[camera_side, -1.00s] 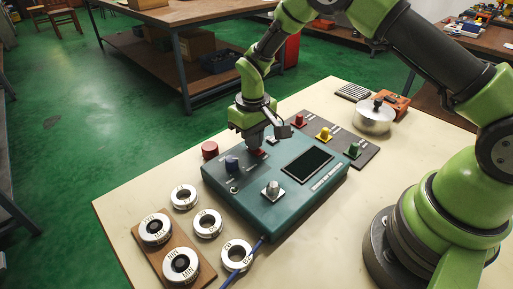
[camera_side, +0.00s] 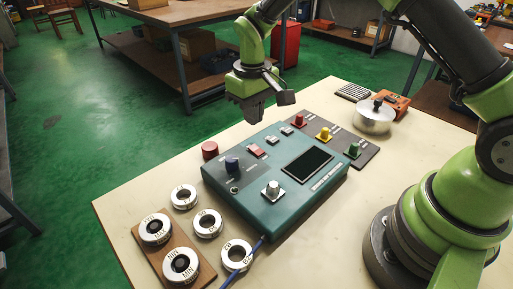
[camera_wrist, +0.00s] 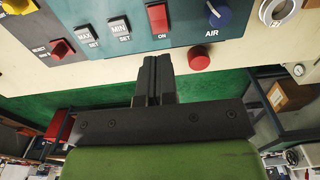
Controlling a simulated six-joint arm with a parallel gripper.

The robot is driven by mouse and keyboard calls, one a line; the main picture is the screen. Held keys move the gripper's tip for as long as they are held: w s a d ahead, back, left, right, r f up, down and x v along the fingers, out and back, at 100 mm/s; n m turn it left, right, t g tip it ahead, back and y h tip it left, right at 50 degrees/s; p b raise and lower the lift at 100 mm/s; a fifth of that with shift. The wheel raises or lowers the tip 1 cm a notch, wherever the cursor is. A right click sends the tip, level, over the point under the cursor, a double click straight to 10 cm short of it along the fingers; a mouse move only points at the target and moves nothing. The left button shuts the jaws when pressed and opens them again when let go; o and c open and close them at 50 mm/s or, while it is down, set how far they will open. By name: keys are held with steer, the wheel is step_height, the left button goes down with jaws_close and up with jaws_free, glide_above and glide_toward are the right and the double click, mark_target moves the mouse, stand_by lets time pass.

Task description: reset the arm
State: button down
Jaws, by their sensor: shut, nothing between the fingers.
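My gripper (camera_side: 252,110) is shut and empty. It hangs in the air above the back edge of the teal control box (camera_side: 240,198), clear of its buttons. In the wrist view my gripper's fingers (camera_wrist: 154,72) are closed together, with the box's front panel at the top of the picture. The box carries a red ON switch (camera_wrist: 158,17), MIN SET (camera_wrist: 119,28) and MAX SET (camera_wrist: 86,38) buttons, a blue AIR knob (camera_wrist: 218,14) and a dark screen (camera_side: 307,165).
Several bearing rings (camera_side: 208,224) lie front left, two on a wooden board (camera_side: 203,268). A red cylinder (camera_side: 209,150) stands beside the box. A grey panel with colored knobs (camera_side: 340,143), a silver lidded pot (camera_side: 373,119) and an orange-brown box (camera_side: 396,103) are at the back right.

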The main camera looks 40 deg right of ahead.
steer(key=s+r+m+t+y, duration=0.1)
steer(key=s+r+t, duration=0.2)
steer(key=s+r, duration=0.55)
steer(key=s+r+m+t+y, duration=0.1)
steer(key=s+r+m+t, duration=0.1)
steer(key=s+r, duration=0.65)
steer(key=s+r+m+t, duration=0.1)
steer(key=s+r+t, duration=0.1)
steer(key=s, duration=0.4)
steer(key=shift+d+r, duration=0.35)
steer(key=shift+d, duration=0.05)
